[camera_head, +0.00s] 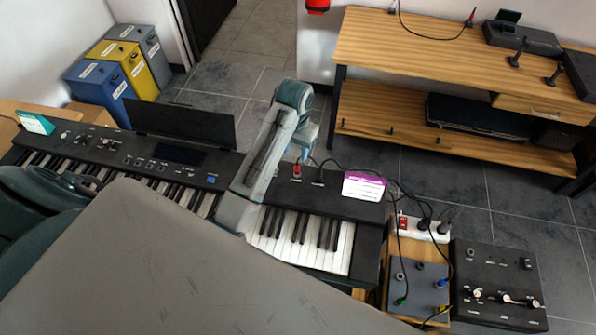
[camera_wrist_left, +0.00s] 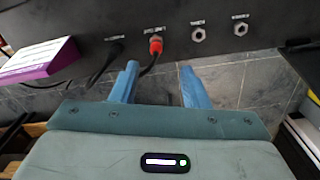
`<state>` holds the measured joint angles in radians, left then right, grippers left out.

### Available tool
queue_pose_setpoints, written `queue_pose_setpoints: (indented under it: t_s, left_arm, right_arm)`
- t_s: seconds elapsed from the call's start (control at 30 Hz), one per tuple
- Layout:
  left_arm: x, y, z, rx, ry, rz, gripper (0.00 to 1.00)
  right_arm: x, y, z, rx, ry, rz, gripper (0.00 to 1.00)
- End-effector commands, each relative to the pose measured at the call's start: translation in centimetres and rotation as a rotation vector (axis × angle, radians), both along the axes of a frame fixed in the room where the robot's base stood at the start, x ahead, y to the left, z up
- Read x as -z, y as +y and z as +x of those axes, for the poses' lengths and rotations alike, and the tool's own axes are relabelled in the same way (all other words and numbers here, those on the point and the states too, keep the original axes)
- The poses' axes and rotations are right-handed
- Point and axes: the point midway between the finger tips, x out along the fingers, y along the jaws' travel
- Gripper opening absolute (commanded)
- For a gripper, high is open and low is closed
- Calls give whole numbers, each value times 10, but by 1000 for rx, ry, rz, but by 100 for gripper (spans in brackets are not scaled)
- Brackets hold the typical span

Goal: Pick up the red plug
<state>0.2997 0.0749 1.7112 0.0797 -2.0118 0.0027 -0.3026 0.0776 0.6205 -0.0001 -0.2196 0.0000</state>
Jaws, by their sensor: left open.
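The red plug (camera_wrist_left: 155,46) sits in a jack on the keyboard's dark rear panel, with a black cable hanging from it. It also shows in the head view (camera_head: 297,169) at the keyboard's back edge. My left gripper (camera_wrist_left: 158,68) is open, its two blue fingers pointing at the panel. The plug appears just beyond the fingertips, between their lines and nearer the left finger; nothing is held. In the head view the left gripper (camera_head: 303,153) is partly hidden by its own wrist, close behind the plug. My right gripper is not in view.
A black plug (camera_wrist_left: 117,48) and a purple-white box (camera_wrist_left: 40,62) are left of the red plug; two empty jacks (camera_wrist_left: 198,34) are right. The keyboard (camera_head: 160,172) lies beneath my arm. A power strip (camera_head: 425,229) and a wooden bench (camera_head: 400,45) stand right.

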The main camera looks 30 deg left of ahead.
Motion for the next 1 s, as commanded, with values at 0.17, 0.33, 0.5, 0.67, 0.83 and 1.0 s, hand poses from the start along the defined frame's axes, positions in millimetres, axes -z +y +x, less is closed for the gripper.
queue_pose_setpoints:
  t_s: [0.17, 0.33, 0.5, 0.67, 0.83, 1.0]
  left_arm:
    - [29, 0, 0, 0, 1, 0, 41]
    - [40, -3, -2, 0, 3, 0, 41]
    - [65, -8, -4, 0, 3, -1, 41]
    - [83, -7, -2, 0, 0, 0, 41]
    - [86, -7, -2, 0, -2, 1, 41]
    - [86, -7, -2, 0, -2, 0, 24]
  right_arm:
    - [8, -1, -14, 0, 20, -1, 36]
    - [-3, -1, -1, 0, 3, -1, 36]
    - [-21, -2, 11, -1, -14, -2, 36]
    - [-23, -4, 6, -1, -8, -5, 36]
    - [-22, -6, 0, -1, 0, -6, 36]
    - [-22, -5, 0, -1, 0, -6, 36]
